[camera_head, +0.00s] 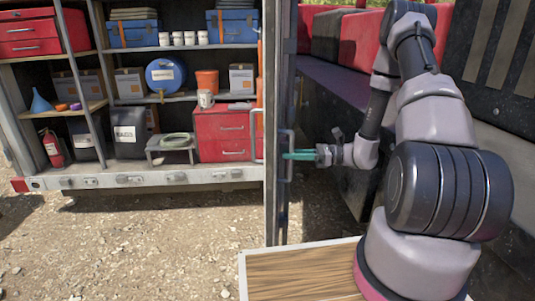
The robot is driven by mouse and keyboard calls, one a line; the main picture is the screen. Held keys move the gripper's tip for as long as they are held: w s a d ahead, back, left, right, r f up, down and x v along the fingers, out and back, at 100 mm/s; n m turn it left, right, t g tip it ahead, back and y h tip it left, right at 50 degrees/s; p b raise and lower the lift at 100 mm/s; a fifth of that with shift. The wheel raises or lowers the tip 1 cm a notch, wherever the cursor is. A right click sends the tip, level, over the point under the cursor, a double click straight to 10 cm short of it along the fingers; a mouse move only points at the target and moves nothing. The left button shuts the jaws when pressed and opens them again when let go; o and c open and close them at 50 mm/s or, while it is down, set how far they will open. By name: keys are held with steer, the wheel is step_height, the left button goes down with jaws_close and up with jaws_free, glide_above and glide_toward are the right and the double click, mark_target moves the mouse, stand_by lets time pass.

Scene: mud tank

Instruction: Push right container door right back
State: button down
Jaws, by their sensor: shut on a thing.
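The right container door (280,80) is seen nearly edge-on in the head view, standing open at the right side of the container and reaching towards me. A grey upright bar handle (286,155) is on its right face. My gripper (290,155) comes from the right with its teal fingers at this handle. The fingers are shut on the handle, though the fingertips are small and partly hidden by it. The arm reaches down from the upper right to the handle.
The container's shelves (180,98) hold toolboxes, cups and a blue drum. Red drawers (222,135) stand at the lower right inside. A dark bench-like ledge (335,90) with red and black blocks runs behind my arm. Gravel ground (130,240) lies clear in front.

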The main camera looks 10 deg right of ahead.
steer(key=shift+d+r, duration=0.1)
steer(key=shift+d, duration=0.8)
steer(key=c, duration=0.8)
jaws_free()
steer(key=shift+a, duration=0.1)
step_height(320, 180, up, 10)
